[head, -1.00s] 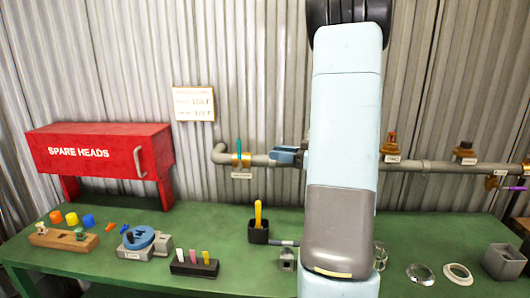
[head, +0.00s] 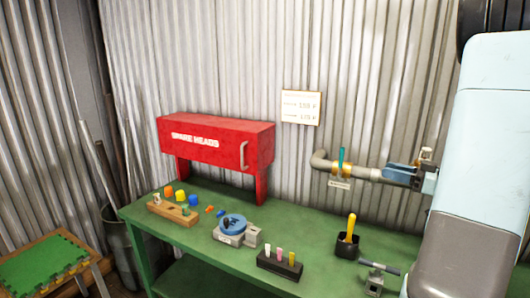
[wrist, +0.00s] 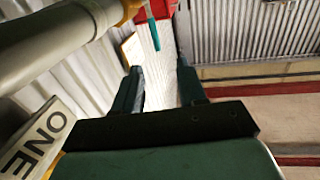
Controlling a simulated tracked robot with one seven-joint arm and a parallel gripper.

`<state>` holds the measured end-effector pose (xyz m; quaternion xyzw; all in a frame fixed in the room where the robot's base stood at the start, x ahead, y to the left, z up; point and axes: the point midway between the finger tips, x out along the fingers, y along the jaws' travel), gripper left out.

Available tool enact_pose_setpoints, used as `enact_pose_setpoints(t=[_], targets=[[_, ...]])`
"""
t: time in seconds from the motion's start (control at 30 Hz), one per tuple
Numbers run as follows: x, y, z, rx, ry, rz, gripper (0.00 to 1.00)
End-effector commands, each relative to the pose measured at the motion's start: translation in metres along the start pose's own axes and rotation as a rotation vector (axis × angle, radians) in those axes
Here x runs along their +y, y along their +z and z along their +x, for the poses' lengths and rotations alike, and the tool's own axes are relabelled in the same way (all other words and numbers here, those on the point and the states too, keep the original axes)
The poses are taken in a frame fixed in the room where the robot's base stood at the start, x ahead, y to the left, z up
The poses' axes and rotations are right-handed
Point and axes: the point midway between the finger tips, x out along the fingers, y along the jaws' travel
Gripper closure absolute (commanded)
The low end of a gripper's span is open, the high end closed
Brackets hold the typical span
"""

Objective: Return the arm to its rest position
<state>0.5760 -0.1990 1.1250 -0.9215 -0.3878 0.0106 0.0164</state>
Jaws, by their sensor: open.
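My gripper (wrist: 160,78) is open in the wrist view, with two dark fingers apart and nothing between them. A grey pipe (wrist: 45,48) runs close on its left, with a label reading "ONE" (wrist: 38,138) below. A teal lever (wrist: 152,32) is beyond the fingertips; in the head view the lever (head: 341,156) stands upright on the pipe (head: 362,172). My arm fills the right side of the head view and hides part of the bench and wall. A blue and dark part beside the pipe there seems to be my gripper's end.
A green bench (head: 205,262) carries a red "SPARE HEADS" box (head: 216,145), a wooden block (head: 172,210), a blue round fixture (head: 232,225), a marker holder (head: 280,264) and a black cup (head: 347,245). Bare bench lies between the items.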

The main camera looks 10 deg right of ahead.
Motion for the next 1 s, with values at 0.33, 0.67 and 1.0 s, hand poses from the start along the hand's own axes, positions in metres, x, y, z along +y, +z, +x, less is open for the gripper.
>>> enact_pose_setpoints(t=[0.33,0.67,1.0], targets=[[-0.104,-0.013,0.054,-0.342,-0.245,0.322,0.59],[-0.198,-0.007,0.063,-0.810,-0.222,0.521,0.59],[-0.252,-0.003,0.041,-1.141,0.109,0.535,0.59]])
